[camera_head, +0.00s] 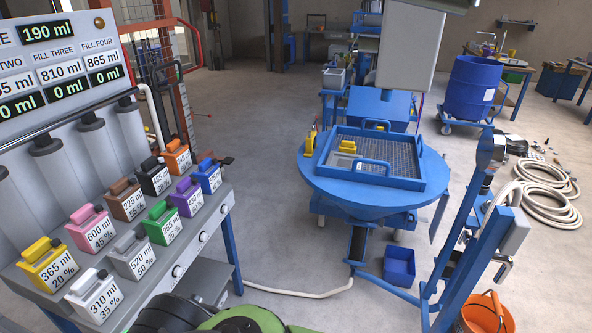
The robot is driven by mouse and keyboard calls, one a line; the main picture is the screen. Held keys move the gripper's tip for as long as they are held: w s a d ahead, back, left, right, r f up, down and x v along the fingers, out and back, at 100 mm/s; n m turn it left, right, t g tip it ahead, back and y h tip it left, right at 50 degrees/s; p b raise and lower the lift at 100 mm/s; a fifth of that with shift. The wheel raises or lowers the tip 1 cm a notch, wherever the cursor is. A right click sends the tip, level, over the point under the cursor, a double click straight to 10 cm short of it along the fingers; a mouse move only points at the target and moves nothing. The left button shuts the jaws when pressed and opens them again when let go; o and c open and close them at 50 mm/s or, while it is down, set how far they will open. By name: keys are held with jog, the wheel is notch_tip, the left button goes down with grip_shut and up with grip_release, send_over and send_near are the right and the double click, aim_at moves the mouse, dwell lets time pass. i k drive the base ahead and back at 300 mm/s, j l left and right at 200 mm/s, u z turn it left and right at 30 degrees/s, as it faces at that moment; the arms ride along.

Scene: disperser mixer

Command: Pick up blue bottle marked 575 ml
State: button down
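The blue bottle (207,176) stands upright at the far right end of the front row on the grey filling rack (213,214). It has a blue top and a white label whose print is too small to read surely. The purple bottle (187,198) stands close to its left, and the orange bottle (177,157) stands behind it to the left. My gripper is not in view, so its state does not show.
More bottles fill the rack's two rows, including green (163,223) and black (154,177) ones. A round blue table (330,185) with a mesh tray (436,172) stands to the right. Open floor (265,215) lies between rack and table, crossed by a pale hose (300,294).

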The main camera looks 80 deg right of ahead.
aim_at(208, 173)
jog(key=z, duration=1.75)
jog(key=i+l+u, duration=0.25)
jog(key=u, duration=0.15)
jog(key=i+l+u, duration=0.7)
jog(key=l+u, duration=0.15)
jog(key=i+l+u, duration=0.15)
jog(key=l+u, duration=0.25)
jog(key=l, duration=0.15)
